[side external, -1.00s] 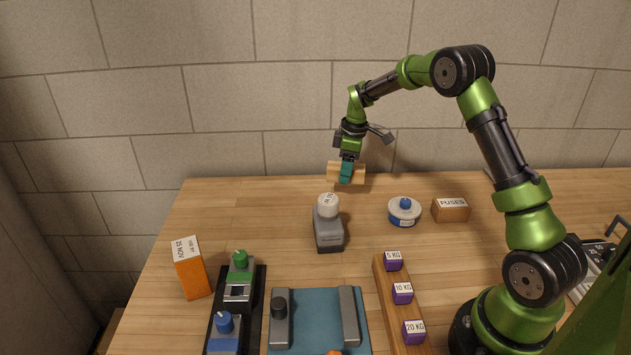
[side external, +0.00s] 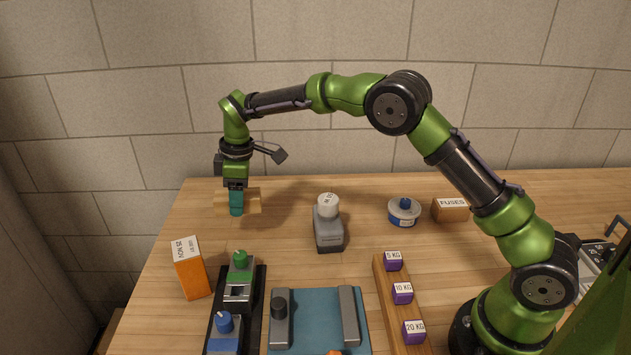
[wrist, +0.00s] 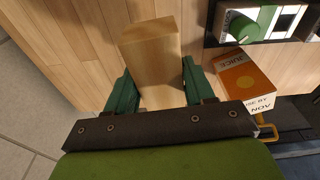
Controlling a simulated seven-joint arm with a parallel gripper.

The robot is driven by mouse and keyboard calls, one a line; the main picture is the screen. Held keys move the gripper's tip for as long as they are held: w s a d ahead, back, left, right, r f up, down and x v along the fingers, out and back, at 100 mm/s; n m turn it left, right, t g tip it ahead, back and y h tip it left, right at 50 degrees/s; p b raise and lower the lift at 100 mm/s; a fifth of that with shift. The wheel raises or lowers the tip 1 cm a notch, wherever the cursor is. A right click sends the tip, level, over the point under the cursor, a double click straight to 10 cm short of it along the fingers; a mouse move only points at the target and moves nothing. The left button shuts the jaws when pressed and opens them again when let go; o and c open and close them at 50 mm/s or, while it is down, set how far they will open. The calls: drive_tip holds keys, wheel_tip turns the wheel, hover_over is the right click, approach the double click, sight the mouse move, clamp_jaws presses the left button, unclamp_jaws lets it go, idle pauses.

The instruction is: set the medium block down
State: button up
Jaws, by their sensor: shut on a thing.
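The medium block (side external: 253,201) is a plain light wooden block. My gripper (side external: 236,208) is shut on its middle, with a teal finger showing across it. The block is level over the back left part of the table, and I cannot tell how large a gap is beneath it. In the wrist view the block (wrist: 150,50) sits between the two teal fingers of my gripper (wrist: 156,72) and extends beyond them. Its underside is hidden.
An orange juice carton (side external: 190,270) stands in front of the block. A grey bottle with a white cap (side external: 328,228) is to the right. A black panel with a green knob (side external: 240,258) lies nearer the front. The wooden table (side external: 190,218) around the block is clear.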

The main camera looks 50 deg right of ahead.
sight(242, 240)
drive_tip(key=shift+w+r+m, duration=0.15)
drive_tip(key=shift+r+m, duration=0.1)
drive_tip(key=shift+m, duration=0.05)
drive_tip(key=shift+f, duration=0.35)
wheel_tip(242, 240, down, 9)
drive_tip(key=shift+f, duration=0.15)
drive_tip(key=o, duration=1.1)
drive_tip(key=shift+f, duration=0.2)
